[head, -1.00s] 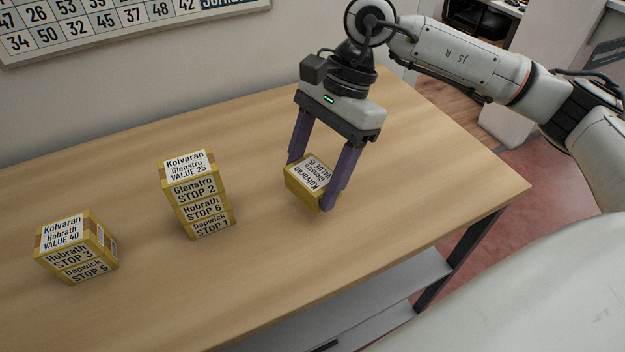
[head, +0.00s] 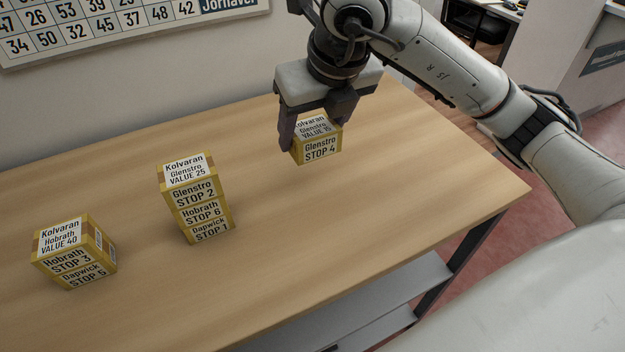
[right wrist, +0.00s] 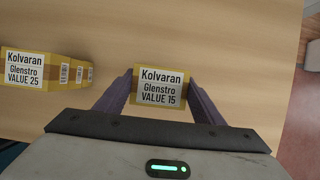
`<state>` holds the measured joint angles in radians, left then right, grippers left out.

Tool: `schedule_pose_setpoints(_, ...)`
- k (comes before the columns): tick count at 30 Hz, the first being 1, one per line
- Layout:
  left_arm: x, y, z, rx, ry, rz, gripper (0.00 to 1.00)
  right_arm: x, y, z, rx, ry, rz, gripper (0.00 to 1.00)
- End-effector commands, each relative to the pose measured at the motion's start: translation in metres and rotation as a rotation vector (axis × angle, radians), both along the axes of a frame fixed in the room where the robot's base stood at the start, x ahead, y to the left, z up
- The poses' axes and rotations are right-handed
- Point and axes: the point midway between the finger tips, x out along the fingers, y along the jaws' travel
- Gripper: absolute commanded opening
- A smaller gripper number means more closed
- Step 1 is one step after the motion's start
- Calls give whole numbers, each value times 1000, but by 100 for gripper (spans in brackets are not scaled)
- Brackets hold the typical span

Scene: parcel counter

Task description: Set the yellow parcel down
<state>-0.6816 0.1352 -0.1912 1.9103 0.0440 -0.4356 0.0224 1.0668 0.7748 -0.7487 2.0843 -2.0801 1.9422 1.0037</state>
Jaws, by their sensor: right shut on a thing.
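The yellow parcel (head: 318,149) has a white top label reading Kolvaran, Glenstro, VALUE 15, and STOP 4 on its front. My right gripper (head: 312,140) is shut on it, one finger on each side. In the right wrist view the parcel (right wrist: 160,88) sits between the two fingers (right wrist: 160,100) over the table. I cannot tell whether its underside touches the table (head: 380,190). My left gripper is not in view.
A tall stack of yellow parcels (head: 197,198) stands left of the held one. It also shows in the right wrist view (right wrist: 45,70). A lower stack (head: 75,252) stands at far left. The table is clear between the held parcel and the right edge.

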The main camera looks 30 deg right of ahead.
Motion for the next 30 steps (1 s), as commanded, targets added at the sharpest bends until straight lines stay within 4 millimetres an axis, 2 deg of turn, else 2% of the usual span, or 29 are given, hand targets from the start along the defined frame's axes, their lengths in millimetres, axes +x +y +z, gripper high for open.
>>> schedule_pose_setpoints(6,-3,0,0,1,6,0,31,-2,-1,-42,-1,8,-6,32)
schedule_pose_setpoints(14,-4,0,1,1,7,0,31,-1,-1,-64,-1,5,-5,32)
schedule_pose_setpoints(19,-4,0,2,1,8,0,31,-1,-1,-89,-1,6,-4,32)
schedule_pose_setpoints(30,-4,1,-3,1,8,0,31,-1,0,-97,0,2,-3,32)
